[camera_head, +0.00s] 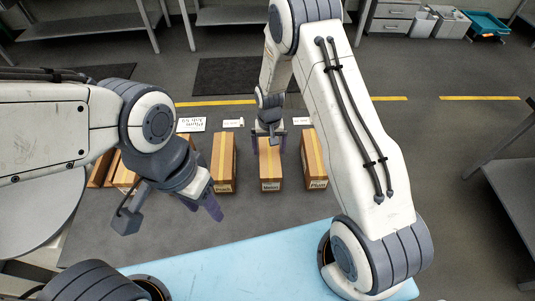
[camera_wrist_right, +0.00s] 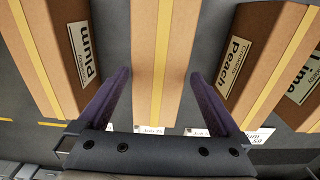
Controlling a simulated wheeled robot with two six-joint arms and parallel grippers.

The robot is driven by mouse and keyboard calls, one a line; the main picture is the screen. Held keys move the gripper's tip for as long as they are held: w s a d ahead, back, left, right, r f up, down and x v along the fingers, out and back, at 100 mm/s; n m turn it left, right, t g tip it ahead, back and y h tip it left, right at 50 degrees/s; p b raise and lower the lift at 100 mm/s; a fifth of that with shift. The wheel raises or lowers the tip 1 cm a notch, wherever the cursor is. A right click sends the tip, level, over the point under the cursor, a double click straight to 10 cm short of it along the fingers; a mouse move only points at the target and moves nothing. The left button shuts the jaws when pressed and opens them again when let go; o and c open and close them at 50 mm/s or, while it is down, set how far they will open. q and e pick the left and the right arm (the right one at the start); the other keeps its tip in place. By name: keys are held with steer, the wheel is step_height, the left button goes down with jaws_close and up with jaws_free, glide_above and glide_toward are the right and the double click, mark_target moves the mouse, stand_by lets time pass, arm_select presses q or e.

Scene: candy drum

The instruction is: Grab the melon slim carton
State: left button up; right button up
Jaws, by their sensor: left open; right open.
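The melon slim carton (camera_head: 270,171) is a tall brown box with a yellow stripe, in the middle of the head view; its small front label appears to read Melon. In the right wrist view the striped carton (camera_wrist_right: 152,50) runs between the fingers, its label out of sight. My right gripper (camera_head: 268,141) is open, with one finger on each side of this carton; the wrist view shows the fingers (camera_wrist_right: 160,78) with gaps to both sides. My left gripper (camera_head: 206,206) is open and empty, left of and nearer than the carton.
A Plum carton (camera_wrist_right: 72,50) and a Peach carton (camera_wrist_right: 249,58) flank the middle one closely. A Lime carton (camera_wrist_right: 300,90) stands beyond Peach. White cards (camera_head: 233,123) lie behind the row. A light blue surface (camera_head: 230,262) lies in front, with clear grey floor between.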

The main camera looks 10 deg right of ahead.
step_height(320, 180, down, 3)
steer(key=shift+d+r, duration=0.1)
steer(key=shift+d, duration=0.05)
step_height(320, 180, down, 5)
steer(key=shift+r+p, duration=0.15)
steer(key=shift+p, duration=0.95)
steer(key=shift+f, duration=0.35)
steer(key=c, duration=1.6)
